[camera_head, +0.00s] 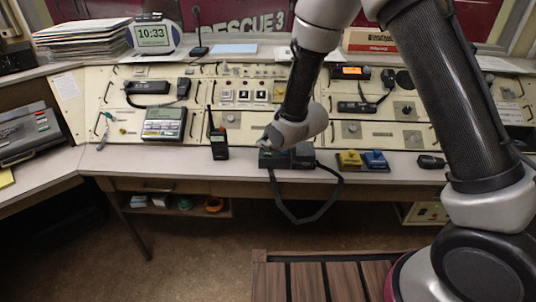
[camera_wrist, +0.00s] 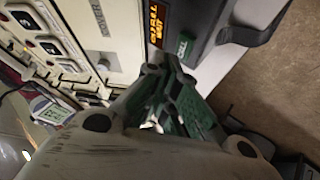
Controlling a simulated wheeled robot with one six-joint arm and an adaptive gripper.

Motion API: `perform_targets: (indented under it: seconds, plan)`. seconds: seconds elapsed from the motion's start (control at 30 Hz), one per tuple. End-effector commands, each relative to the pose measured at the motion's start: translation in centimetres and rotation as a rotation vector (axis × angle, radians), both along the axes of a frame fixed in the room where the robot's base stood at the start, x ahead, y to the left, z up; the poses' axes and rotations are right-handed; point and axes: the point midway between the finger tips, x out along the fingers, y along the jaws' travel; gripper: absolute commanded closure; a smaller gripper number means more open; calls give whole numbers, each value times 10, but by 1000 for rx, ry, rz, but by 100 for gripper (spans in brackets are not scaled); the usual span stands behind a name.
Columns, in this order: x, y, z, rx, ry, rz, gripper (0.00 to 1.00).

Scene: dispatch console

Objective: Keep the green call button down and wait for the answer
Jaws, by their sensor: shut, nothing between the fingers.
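A dark unit (camera_head: 290,162) with a black strap sits at the front edge of the desk. In the wrist view the green call button (camera_wrist: 183,47), with pale lettering, shows on its face. Beside it is a lit display (camera_wrist: 155,22) with orange text, whose lower line seems to read WAIT.
A handheld radio (camera_head: 219,143) stands left of the unit. Yellow (camera_head: 349,159) and blue (camera_head: 375,159) blocks sit to its right. A clock (camera_head: 152,35) reads 10:33.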

Motion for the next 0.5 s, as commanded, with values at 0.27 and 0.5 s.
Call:
perform_targets:
  seconds: [0.27, 0.5]
  plan:
    - [1, 0, 7, 2, -2, 0, 100]
    - [0, 0, 31, 2, -2, 0, 100]
